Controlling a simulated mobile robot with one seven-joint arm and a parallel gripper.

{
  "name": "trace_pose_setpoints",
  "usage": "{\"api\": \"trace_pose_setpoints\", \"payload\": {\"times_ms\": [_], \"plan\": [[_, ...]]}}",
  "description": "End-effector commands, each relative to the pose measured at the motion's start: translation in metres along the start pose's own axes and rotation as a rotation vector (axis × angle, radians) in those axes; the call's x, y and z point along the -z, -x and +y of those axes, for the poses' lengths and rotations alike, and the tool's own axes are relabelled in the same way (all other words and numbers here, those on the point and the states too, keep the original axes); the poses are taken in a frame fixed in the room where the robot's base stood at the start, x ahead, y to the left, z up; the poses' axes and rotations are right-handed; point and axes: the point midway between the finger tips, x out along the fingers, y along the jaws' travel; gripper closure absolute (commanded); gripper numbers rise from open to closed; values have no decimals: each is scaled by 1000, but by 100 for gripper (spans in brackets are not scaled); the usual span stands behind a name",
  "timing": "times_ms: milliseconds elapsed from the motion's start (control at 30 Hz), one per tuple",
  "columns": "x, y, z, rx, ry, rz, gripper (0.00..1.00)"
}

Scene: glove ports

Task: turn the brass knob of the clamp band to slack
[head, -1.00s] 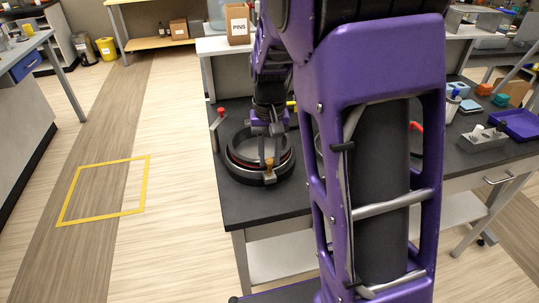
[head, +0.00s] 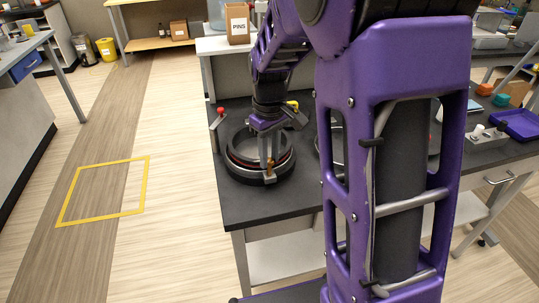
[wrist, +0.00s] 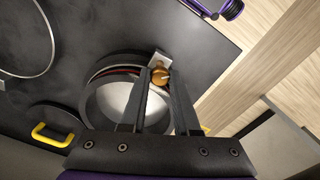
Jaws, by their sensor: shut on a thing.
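The brass knob (wrist: 160,76) sits on the clamp block at the rim of a round black glove port ring. It also shows in the head view (head: 269,168), at the near side of the ring. The clamp band (wrist: 104,72) runs around the ring with a red line along it. My gripper (wrist: 160,74) reaches down over the ring with its two fingers on either side of the knob, shut on it. In the head view my gripper (head: 268,160) points down at the near rim. The fingers partly hide the knob and the ring's inside.
The dark table (head: 255,208) has free room in front of the ring. A red-topped lever (head: 220,112) stands behind it to the left. A yellow handle (wrist: 52,134) shows in the wrist view. Another ring (wrist: 30,40) lies beside the port.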

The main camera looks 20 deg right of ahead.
Motion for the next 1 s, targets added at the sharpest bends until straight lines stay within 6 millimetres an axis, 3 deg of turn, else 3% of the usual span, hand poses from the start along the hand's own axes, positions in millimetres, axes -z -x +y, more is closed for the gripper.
{"api": "trace_pose_setpoints", "payload": {"times_ms": [600,1000], "plan": [[0,1,1,0,550,0,100],[0,0,0,0,740,0,100]]}}
